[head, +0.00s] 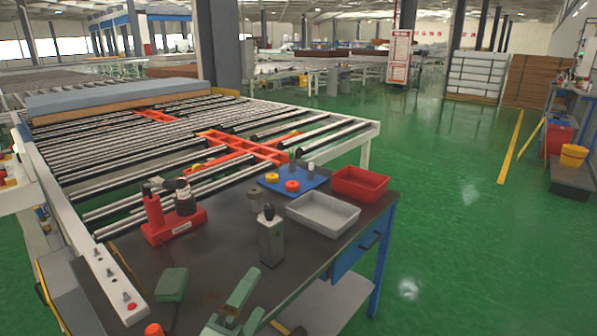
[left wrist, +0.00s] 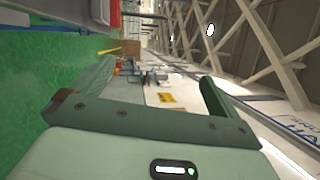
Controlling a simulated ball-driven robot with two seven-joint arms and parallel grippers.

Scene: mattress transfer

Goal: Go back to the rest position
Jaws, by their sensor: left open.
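My left gripper (head: 240,298) shows at the bottom edge of the head view, over or near the front of the dark workbench (head: 215,262). Its pale green fingers are partly cut off by the picture edge. In the left wrist view the two fingers of the left gripper (left wrist: 157,76) stand wide apart, with nothing between them. My right gripper is not in view. A blue-grey mattress-like slab (head: 115,95) lies at the far left end of the roller conveyor (head: 130,152), with a brown edge beneath it.
A green block (head: 172,283) is near the front. Green floor (head: 450,260) is open at right.

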